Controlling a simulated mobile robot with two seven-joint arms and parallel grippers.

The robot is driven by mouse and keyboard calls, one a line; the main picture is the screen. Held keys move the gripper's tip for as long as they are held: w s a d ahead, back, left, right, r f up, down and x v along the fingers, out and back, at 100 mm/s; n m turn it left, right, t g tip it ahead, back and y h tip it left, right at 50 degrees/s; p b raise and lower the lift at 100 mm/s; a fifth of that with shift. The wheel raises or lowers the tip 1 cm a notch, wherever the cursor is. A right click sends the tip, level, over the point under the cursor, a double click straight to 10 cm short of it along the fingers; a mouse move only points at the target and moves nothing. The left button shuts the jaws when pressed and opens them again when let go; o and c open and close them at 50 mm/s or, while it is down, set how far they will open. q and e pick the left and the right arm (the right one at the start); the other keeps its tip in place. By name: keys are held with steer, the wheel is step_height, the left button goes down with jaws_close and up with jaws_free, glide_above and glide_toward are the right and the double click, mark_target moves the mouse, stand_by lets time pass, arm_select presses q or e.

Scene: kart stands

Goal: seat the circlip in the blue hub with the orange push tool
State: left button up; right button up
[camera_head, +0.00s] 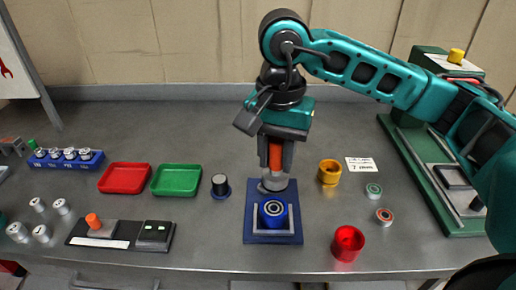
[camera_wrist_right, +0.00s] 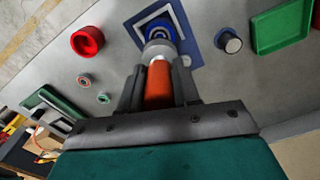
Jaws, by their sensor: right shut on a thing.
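The blue hub (camera_head: 273,213) sits upright in a blue fixture plate (camera_head: 252,236) with a light angle bracket, at the front middle of the bench. My right gripper (camera_head: 275,165) is shut on the orange push tool (camera_head: 275,152), which points down with its grey round end (camera_head: 274,184) low over the hub's back edge. In the right wrist view the orange tool (camera_wrist_right: 158,85) stands between the fingers, and its grey end (camera_wrist_right: 158,50) partly covers the blue hub (camera_wrist_right: 160,27). I cannot tell touching from apart. The circlip cannot be made out. My left gripper is out of view.
A black-topped blue post (camera_head: 220,184) and an orange cup (camera_head: 329,172) flank the fixture. A red cup (camera_head: 347,243) stands front right, near two small rings. Green (camera_head: 176,180) and red (camera_head: 124,178) trays lie left. A green-based station (camera_head: 436,180) stands right.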

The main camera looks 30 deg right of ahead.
mark_target(276, 173)
step_height(276, 173, down, 4)
steer(key=shift+d+f, duration=0.1)
steer(key=shift+f+b, duration=0.7)
steer(key=shift+f, duration=0.15)
steer(key=shift+f+b, duration=0.55)
steer(key=shift+b, duration=0.05)
stand_by(0.7)
steer(key=shift+f+b, duration=0.15)
steer(key=shift+b, duration=0.2)
stand_by(1.6)
steer(key=shift+r+p, duration=1.35)
steer(key=shift+r, duration=1.1)
steer(key=shift+r+p, duration=0.3)
steer(key=shift+r, duration=0.9)
